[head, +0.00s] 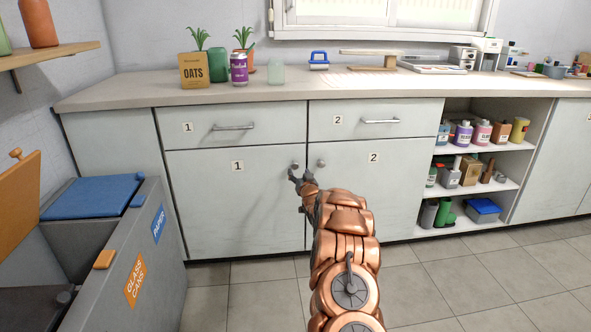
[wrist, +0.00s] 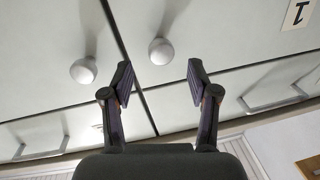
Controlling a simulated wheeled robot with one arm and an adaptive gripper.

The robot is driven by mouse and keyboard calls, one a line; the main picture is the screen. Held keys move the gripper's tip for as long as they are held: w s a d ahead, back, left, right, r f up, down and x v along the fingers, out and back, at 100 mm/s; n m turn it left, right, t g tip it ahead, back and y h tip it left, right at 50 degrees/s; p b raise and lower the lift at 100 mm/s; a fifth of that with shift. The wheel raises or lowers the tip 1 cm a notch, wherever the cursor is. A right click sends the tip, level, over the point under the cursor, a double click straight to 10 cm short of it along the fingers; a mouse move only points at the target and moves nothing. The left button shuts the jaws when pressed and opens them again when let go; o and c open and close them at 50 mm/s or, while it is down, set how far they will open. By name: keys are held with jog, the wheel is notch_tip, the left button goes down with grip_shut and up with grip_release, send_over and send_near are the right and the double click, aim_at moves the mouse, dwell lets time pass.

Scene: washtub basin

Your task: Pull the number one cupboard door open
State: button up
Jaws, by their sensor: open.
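The number one cupboard door (head: 237,205) is shut, a pale panel under a drawer also marked 1. Its round knob (head: 295,163) sits at the door's upper right corner. The wrist view looks upside down; there the door (wrist: 225,45) is on the right and its knob (wrist: 161,50) shows between the finger directions, beyond the tips. My gripper (head: 297,178) is in front of the door just below the knob. In the wrist view my gripper (wrist: 160,78) is open and empty, fingers apart. I cannot tell the exact gap to the knob.
The shut number two door (head: 360,200) with its own knob (head: 321,162) is close on the right. Drawer handles (head: 233,127) stick out above. Grey recycling bins (head: 130,250) stand at the left. The tiled floor in front is clear.

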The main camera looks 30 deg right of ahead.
aim_at(295, 167)
jog(key=shift+x, duration=1.05)
jog(key=shift+b+x, duration=0.4)
jog(key=shift+x, duration=0.5)
jog(key=shift+w+d+f, duration=0.15)
jog(key=shift+w, duration=0.3)
jog(key=shift+w+d, duration=0.1)
jog(key=shift+w, duration=0.5)
grip_shut()
